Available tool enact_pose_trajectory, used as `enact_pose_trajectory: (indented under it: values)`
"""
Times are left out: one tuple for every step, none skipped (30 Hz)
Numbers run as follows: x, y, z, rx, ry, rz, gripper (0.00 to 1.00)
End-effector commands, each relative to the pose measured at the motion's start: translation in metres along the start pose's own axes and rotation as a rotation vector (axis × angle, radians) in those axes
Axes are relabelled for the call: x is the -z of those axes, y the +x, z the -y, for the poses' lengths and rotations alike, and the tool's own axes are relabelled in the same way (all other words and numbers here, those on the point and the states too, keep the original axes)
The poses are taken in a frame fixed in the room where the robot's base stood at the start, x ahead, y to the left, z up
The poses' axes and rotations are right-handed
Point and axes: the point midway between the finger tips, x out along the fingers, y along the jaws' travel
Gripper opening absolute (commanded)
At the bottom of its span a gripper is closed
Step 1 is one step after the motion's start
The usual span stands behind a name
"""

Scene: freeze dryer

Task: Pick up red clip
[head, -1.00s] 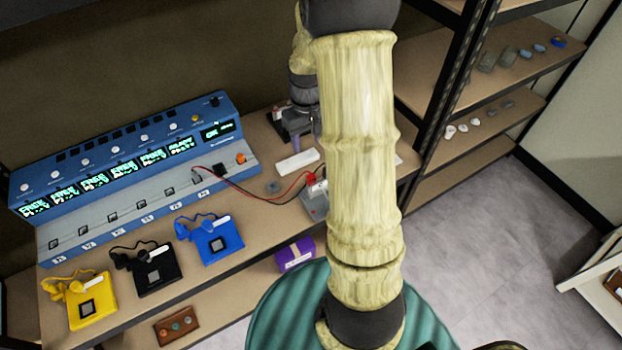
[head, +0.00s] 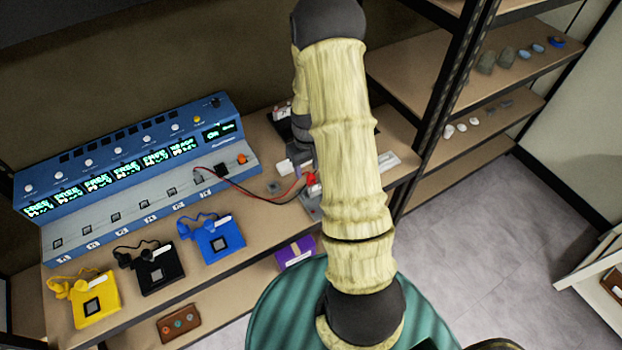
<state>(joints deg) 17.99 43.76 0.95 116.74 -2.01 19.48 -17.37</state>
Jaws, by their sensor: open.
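The red clip (head: 311,179) sits at the end of a red cable, by a grey box (head: 312,205) on the bench, and my arm partly hides it. My gripper (head: 302,170) points down just above and left of the red clip, partly hidden behind my own arm. It is open and holds nothing that I can see. I cannot tell whether its fingers touch the clip.
A blue freeze dryer (head: 130,165) with lit displays stands at the left. Shelves (head: 415,85) rise at the right.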

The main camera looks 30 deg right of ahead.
Motion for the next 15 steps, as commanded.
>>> enact_pose_trajectory:
  values:
    - [0.000, 0.000, 0.000, 0.000, 0.000, 0.000, 0.47]
    - [0.000, 0.000, 0.000, 0.000, 0.000, 0.000, 0.47]
    - [0.000, 0.001, 0.000, 0.000, 0.000, 0.001, 0.47]
    - [-0.001, 0.002, -0.001, 0.001, 0.000, 0.001, 0.47]
    - [-0.001, 0.003, -0.001, 0.001, 0.001, 0.002, 0.47]
    - [-0.002, 0.006, -0.002, 0.001, 0.001, 0.004, 0.47]
    - [-0.002, 0.008, -0.002, 0.002, 0.001, 0.004, 0.47]
    - [-0.003, 0.011, -0.003, 0.001, 0.001, 0.004, 0.47]
    - [-0.004, 0.015, -0.004, 0.002, 0.001, 0.005, 0.47]
    - [-0.004, 0.018, -0.005, 0.002, 0.001, 0.005, 0.47]
    - [-0.004, 0.021, -0.006, 0.001, 0.001, 0.004, 0.47]
    - [-0.005, 0.026, -0.007, 0.002, 0.001, 0.005, 0.47]
    - [-0.005, 0.029, -0.008, 0.002, 0.000, 0.004, 0.47]
    - [-0.005, 0.034, -0.007, 0.002, -0.001, 0.004, 0.47]
    - [-0.005, 0.039, -0.007, 0.001, -0.001, 0.004, 0.47]
